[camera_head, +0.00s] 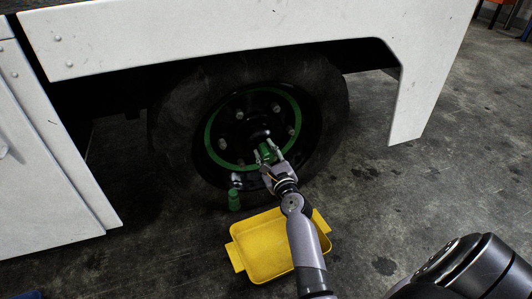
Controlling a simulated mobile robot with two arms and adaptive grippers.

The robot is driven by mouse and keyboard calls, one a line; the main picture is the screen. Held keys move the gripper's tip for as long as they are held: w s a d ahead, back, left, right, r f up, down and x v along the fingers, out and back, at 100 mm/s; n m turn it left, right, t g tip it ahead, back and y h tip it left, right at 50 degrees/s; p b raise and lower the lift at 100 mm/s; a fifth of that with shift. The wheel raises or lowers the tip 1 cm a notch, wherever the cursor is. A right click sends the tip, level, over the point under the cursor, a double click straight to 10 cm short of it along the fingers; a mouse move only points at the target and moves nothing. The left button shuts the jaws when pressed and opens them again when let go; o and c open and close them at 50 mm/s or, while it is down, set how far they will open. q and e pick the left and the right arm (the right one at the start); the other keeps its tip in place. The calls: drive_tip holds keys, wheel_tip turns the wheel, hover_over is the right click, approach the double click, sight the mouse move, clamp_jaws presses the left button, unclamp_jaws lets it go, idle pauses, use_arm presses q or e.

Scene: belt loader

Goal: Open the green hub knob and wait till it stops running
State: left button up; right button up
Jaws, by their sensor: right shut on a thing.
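The wheel (168,135) has a dark hub with a green ring (212,130) and several studs around it. A green hub knob (264,152) sits at the lower part of the hub. My right gripper (268,158) reaches up from below and is shut on this knob. The fingers hide part of the knob, so I cannot tell how far it is turned. No liquid is clearly visible coming from the hub. My left gripper is not in view.
A yellow tray (240,257) lies on the floor below the wheel, partly behind my right arm. A small green fitting (234,201) hangs left of my gripper. White body panels (220,38) frame the wheel from above and the sides. The floor at right is mostly clear.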

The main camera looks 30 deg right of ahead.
drive_tip(key=c, duration=0.3)
drive_tip(key=shift+c, duration=0.2)
